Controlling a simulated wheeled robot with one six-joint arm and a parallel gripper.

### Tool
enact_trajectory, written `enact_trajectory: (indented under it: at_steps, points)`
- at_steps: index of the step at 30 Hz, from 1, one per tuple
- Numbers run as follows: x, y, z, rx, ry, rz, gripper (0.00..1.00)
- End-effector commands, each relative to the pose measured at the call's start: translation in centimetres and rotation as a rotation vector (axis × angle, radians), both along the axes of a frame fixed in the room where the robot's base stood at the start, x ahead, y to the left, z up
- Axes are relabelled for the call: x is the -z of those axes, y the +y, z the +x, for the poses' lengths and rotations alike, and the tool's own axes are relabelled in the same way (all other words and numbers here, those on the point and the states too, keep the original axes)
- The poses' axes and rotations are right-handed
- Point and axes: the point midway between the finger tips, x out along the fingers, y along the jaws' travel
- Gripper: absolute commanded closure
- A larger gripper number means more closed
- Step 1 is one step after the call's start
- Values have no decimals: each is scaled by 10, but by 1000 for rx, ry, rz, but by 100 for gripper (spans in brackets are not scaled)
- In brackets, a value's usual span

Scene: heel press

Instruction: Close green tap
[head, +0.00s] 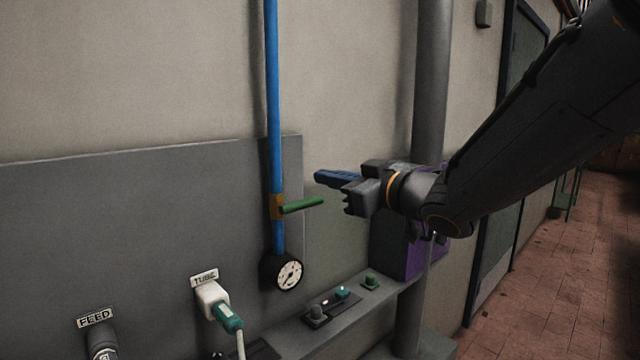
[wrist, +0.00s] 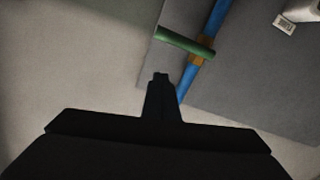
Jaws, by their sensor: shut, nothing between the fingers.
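The green tap handle (head: 302,205) sticks out sideways to the right from a brass valve body (head: 277,207) on the vertical blue pipe (head: 274,90). In the wrist view the green handle (wrist: 184,41) lies across the blue pipe (wrist: 214,22), beyond my fingertips. My gripper (head: 322,177) is shut and empty. In the head view it is to the right of the pipe and a little above the handle's free end, apart from it in the picture. The exact depth between them is hard to tell.
A round gauge (head: 282,272) ends the pipe below the valve. A white TUBE socket (head: 211,298) holds a green plug. A ledge (head: 345,322) with knobs runs below. A grey column (head: 432,90) and purple box (head: 424,258) stand close to my wrist.

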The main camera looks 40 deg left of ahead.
Motion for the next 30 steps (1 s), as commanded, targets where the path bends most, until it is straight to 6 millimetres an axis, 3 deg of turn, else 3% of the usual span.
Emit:
enact_trajectory:
  at_steps: [6, 12, 18, 30]
  points:
    - [1, -40, -5, 4, -3, 1, 100]
    - [-2, -68, -11, 2, -3, 1, 100]
    - [-2, -79, -13, 1, 0, 0, 100]
    - [-3, -80, -14, 1, -1, 0, 100]
